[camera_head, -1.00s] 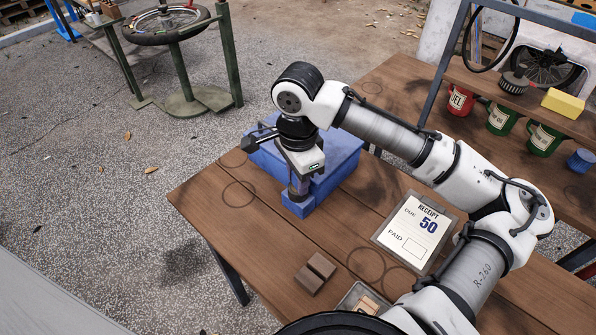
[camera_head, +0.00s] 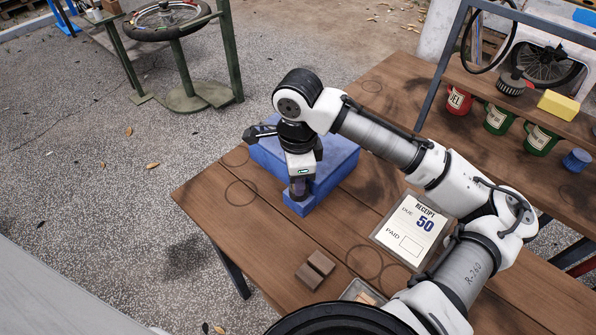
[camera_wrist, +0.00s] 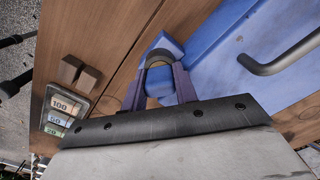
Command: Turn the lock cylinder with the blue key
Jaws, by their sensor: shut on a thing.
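A blue box (camera_head: 340,163) sits on the wooden table, with a low blue block (camera_head: 296,207) at its near corner. In the wrist view the box (camera_wrist: 225,60) is at the upper right and the block (camera_wrist: 167,42) is at top centre. My gripper (camera_head: 300,190) points down over the block. In the wrist view, my gripper (camera_wrist: 163,82) is shut on a small blue piece, the blue key (camera_wrist: 159,84). A dark, brassy rounded part, apparently the lock cylinder (camera_wrist: 158,58), shows just beyond the key. The key's shaft is hidden, so I cannot tell how deep it sits.
A bent grey handle (camera_wrist: 280,62) rises from the box beside my gripper. Two brown blocks (camera_head: 315,269), a receipt board (camera_head: 411,228) and a tray of notes (camera_wrist: 62,108) lie on the table. The table's left front is clear.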

